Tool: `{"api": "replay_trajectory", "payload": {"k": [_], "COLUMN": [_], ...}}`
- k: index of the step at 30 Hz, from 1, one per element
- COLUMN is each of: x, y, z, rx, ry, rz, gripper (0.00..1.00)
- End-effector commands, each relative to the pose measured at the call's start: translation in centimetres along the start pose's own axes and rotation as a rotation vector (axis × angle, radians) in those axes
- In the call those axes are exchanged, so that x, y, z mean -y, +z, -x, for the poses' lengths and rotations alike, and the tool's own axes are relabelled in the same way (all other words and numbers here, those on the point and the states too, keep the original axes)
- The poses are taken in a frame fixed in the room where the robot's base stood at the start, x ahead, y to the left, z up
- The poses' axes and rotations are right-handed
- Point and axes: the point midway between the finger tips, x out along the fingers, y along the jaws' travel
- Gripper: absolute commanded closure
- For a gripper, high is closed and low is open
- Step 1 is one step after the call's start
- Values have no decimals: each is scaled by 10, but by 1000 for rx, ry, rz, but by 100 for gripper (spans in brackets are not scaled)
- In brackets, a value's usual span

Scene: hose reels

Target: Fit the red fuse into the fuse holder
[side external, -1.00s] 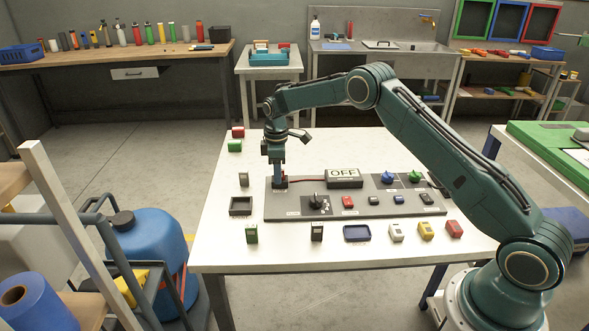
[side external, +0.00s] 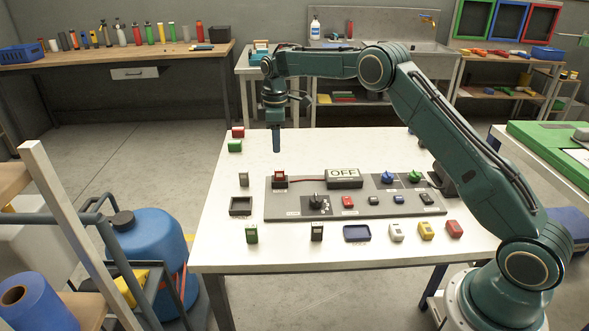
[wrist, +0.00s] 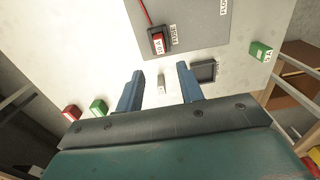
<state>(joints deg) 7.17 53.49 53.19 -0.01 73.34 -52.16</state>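The red fuse (side external: 280,174) with a white label sits in the dark fuse holder (side external: 280,184) at the left end of the grey panel. In the wrist view the red fuse (wrist: 157,42) shows inside the black rim of the holder; I cannot tell if it is fully seated. My gripper (side external: 277,150) hangs above and behind the holder, apart from it, fingers pointing down. In the wrist view my gripper (wrist: 160,83) has its two blue fingers spread wide with nothing held between them.
The grey panel (side external: 300,211) carries a box reading OFF (side external: 344,178), a black knob (side external: 317,201) and several coloured parts. Several blocks line the front.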

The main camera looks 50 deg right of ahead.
Motion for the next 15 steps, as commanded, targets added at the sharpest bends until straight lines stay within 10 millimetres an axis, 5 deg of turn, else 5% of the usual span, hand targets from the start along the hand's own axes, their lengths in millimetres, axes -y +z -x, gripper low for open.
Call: {"api": "replay_trajectory", "payload": {"k": [15], "x": [0], "y": [0], "z": [18], "rx": [0], "ry": [0], "rz": [0], "gripper": [63]}}
